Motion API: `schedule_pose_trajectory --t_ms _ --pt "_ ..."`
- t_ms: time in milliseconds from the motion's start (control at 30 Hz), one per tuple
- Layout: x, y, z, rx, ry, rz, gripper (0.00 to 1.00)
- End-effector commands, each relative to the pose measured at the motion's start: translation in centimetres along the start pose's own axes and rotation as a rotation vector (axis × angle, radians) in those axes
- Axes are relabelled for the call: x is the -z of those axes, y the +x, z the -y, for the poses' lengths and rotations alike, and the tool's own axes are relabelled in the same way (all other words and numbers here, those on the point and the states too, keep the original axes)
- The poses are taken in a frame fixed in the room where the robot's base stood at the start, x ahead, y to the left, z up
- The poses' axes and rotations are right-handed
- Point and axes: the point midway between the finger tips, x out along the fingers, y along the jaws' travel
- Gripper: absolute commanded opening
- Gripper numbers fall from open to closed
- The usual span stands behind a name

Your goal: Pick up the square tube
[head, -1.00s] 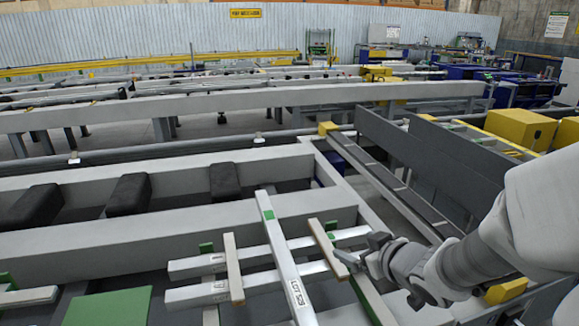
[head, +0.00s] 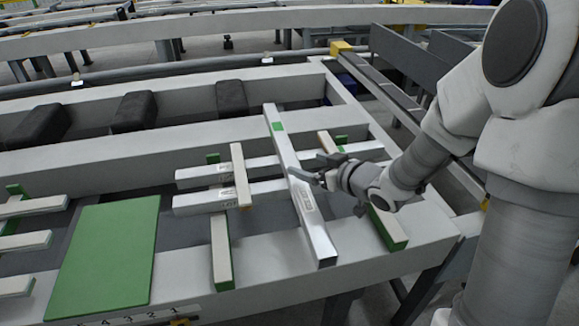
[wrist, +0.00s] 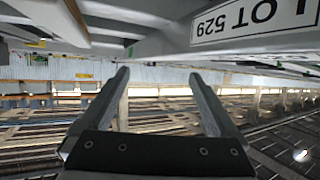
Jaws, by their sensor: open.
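The square tube (head: 314,232) is a long pale grey tube with an open near end, a green patch near its far end and a printed label. In the head view it lies slanting across shorter pale tubes and wooden strips. In the wrist view the tube (wrist: 170,42) crosses the top, with the upside-down label "LOT 529" close by. My gripper (head: 305,165) is at the tube's right side, near its middle, with the fingers pointing left. In the wrist view the gripper (wrist: 159,73) is open with nothing between its fingers. I cannot tell whether a finger touches the tube.
Two shorter pale tubes (head: 200,203) lie crosswise under the square tube. A green board (head: 105,250) lies at the left on the runout table (head: 290,268). Black blocks (head: 133,112) sit behind.

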Motion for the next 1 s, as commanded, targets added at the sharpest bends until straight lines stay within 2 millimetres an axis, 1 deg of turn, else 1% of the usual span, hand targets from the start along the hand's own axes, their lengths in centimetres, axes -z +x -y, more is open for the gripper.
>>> schedule_pose_trajectory --t_ms 33,233,400,533,633,833,867,1000 --pt "-0.1 0.6 0.1 0.001 0.001 0.0 0.96" --pt "-0.1 1.9 0.1 0.001 -0.001 0.0 0.96" --pt "-0.2 4.7 0.1 0.002 0.0 0.0 0.96" --pt "-0.1 6.3 0.1 0.001 -0.001 0.0 0.96" --pt "0.0 6.8 0.0 -0.001 0.001 0.0 0.96" --pt "0.0 6.8 0.0 -0.001 0.0 0.0 0.96" --pt "0.0 6.8 0.0 -0.001 0.0 0.0 0.94" --pt "0.0 6.8 0.0 -0.001 0.0 0.0 0.69"
